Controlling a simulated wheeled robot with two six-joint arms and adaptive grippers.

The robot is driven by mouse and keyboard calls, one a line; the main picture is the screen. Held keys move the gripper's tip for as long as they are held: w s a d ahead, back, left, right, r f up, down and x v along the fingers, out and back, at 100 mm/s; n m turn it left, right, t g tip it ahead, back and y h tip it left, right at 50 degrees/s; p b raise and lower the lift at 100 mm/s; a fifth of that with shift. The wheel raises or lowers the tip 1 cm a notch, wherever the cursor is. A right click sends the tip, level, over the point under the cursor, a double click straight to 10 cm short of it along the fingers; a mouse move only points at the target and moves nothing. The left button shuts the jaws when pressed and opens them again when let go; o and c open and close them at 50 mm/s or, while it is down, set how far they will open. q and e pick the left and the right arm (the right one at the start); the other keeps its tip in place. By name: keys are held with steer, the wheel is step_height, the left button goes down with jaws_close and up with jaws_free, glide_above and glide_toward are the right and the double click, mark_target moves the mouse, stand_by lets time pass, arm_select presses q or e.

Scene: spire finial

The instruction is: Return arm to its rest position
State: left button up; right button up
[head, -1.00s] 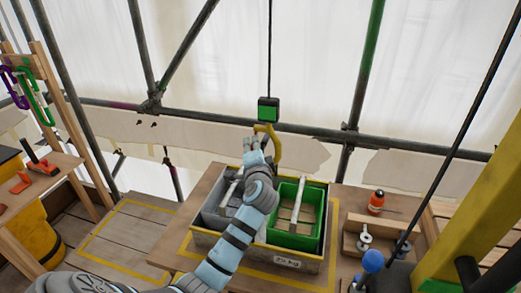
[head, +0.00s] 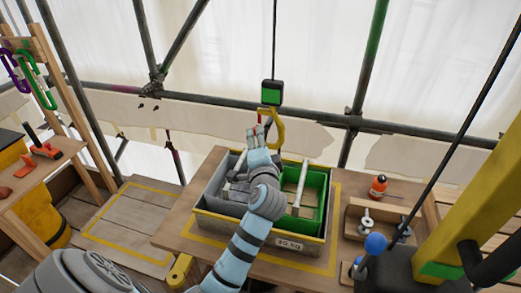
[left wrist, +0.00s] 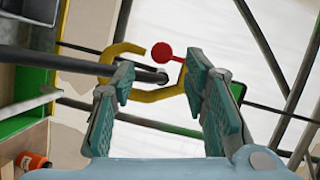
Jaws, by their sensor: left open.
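My left arm reaches from the bottom of the head view across the crate (head: 210,220), and its gripper (head: 258,132) is just left of the yellow hook (head: 281,128). The hook hangs under a green and black block (head: 271,92) on a cable. In the left wrist view my gripper (left wrist: 160,105) has its two teal-padded fingers wide apart with nothing held between them. The yellow hook (left wrist: 150,95) and a red round knob (left wrist: 162,52) show beyond the fingertips. A red tip also shows by the gripper in the head view. My right gripper is not in view.
The crate holds a grey bin and a green bin (head: 318,215) on the wooden table (head: 185,215). An orange bottle (head: 378,187), a wooden holder (head: 360,228) and a blue-knobbed lever (head: 375,243) are at right. Scaffold poles cross behind.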

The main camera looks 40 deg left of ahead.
arm_select(q)
steer(key=v, duration=0.5)
steer(key=shift+s+d, duration=0.1)
steer(key=shift+s, duration=0.1)
